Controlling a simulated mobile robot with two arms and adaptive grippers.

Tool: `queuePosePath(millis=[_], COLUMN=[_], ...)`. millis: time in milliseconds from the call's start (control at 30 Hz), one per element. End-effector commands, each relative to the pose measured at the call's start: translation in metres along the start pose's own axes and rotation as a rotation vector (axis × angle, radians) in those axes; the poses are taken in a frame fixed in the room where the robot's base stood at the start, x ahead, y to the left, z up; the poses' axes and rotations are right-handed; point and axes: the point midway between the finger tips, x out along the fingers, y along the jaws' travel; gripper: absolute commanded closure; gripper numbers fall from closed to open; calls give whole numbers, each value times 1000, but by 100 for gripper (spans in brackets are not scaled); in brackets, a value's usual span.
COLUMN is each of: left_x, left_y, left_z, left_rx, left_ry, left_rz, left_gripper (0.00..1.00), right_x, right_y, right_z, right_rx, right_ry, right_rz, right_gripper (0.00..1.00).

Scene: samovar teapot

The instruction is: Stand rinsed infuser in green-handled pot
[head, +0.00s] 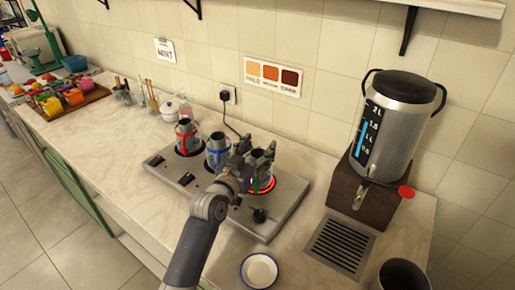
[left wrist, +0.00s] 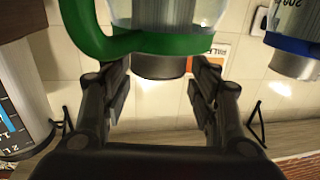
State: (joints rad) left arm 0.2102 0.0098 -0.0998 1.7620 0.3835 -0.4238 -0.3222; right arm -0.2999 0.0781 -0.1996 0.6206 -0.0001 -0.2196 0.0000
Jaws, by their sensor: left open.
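The green-handled pot (head: 264,178) stands on the right ring of the hot plate, which glows red. My left gripper (head: 257,154) is at its top and partly hides it. In the left wrist view, which is upside down, the green handle (left wrist: 85,40) and a metal cylindrical top (left wrist: 160,67) show. The open left fingers (left wrist: 160,88) are on either side of that metal top, with nothing visibly clamped. I cannot tell whether the metal top is the infuser or a lid. No separate infuser is clear. My right gripper is not in view.
The blue-handled pot (head: 217,152) and red-handled pot (head: 187,137) stand on the same hot plate (head: 196,196). The urn (head: 400,125) and drip grille (head: 340,247) are at the right. A white dish (head: 258,270) and dark container (head: 404,276) are in front.

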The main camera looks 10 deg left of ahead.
Motion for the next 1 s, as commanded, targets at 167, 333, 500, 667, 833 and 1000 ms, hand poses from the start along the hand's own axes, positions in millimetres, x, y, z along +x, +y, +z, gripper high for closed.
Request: queuePosePath(millis=[167,333,500,667,833,1000], left_x=[0,-9,-42,-75,-103,-117], left_y=[0,0,0,0,0,0], left_z=[-4,-10,-10,-10,-10,-12], left_rx=[-1,-1,0,0,0,1], left_ry=[1,-1,-1,-1,-1,0], left_rz=[0,0,0,0,0,1], left_gripper=[45,45,45,45,45,45], right_x=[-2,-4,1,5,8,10], right_y=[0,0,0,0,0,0], right_z=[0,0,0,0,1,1], right_rx=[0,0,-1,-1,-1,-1], right_ry=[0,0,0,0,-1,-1], right_rz=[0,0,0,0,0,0], right_gripper=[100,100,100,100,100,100])
